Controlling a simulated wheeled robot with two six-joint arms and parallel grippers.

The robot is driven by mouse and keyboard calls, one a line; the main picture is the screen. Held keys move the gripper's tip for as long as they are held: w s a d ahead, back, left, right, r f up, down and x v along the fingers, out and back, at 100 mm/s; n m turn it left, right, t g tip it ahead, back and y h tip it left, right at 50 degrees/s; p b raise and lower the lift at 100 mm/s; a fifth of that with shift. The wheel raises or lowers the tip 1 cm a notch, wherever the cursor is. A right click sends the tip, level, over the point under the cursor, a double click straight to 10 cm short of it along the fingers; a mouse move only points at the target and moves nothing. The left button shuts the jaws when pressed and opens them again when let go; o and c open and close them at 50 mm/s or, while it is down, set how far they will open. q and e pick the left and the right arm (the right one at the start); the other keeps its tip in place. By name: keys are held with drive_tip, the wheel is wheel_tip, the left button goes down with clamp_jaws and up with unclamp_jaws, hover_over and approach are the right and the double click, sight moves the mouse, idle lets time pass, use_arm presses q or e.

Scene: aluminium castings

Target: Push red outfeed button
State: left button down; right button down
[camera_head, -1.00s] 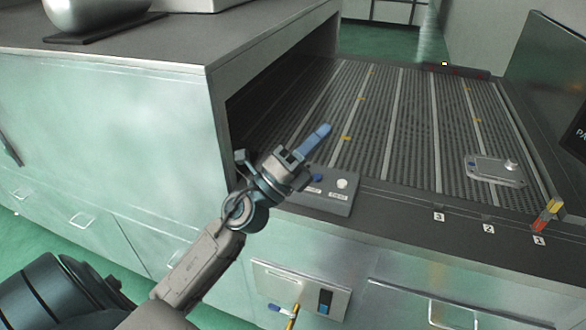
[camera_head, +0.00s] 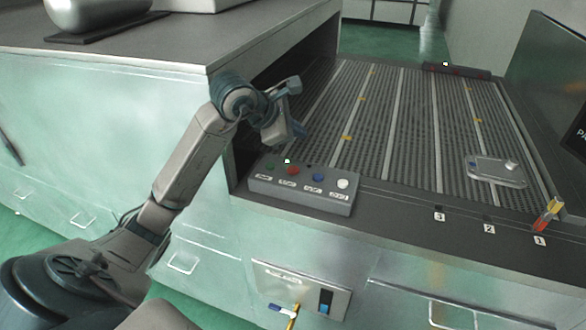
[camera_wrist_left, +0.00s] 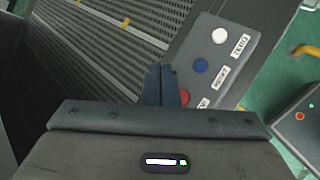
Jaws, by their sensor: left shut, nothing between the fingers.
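A grey button box (camera_head: 262,187) sits on the front ledge of the conveyor, with green, red, blue and white buttons in a row. The red button (camera_head: 293,171) is second from the left. My left gripper (camera_head: 296,132) is shut and empty, above and behind the box, apart from the red button in the head view. In the left wrist view the shut fingers (camera_wrist_left: 162,85) point toward the box (camera_wrist_left: 238,55). They stand beside the red button (camera_wrist_left: 186,97), which is partly hidden there. The blue button (camera_wrist_left: 201,65) and white button (camera_wrist_left: 219,36) are clear. My right gripper is not in view.
The slatted conveyor (camera_head: 405,130) lies behind the box, with a grey plate (camera_head: 495,170) at its right. A metal housing (camera_head: 110,120) stands left, close to my arm. A red and yellow piece (camera_head: 547,215) stands at the right ledge. A panel with a blue switch (camera_head: 325,300) is below.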

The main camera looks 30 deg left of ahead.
use_arm(q)
drive_tip(key=shift+s+a+r+y, duration=0.1)
drive_tip(key=shift+a+r+y, duration=0.1)
drive_tip(key=shift+a+y, duration=0.65)
drive_tip(key=shift+a+f+h, duration=0.1)
drive_tip(key=shift+a+h, duration=0.1)
drive_tip(key=shift+h, duration=0.15)
drive_tip(key=b, duration=0.5)
hover_over(289, 170)
wheel_tip(289, 170, down, 8)
drive_tip(key=shift+d+r, duration=0.1)
drive_tip(key=shift+f+b, duration=0.45)
drive_tip(key=shift+b, duration=0.1)
idle(0.6)
drive_tip(key=shift+f+b, duration=0.4)
drive_tip(key=shift+b, duration=0.15)
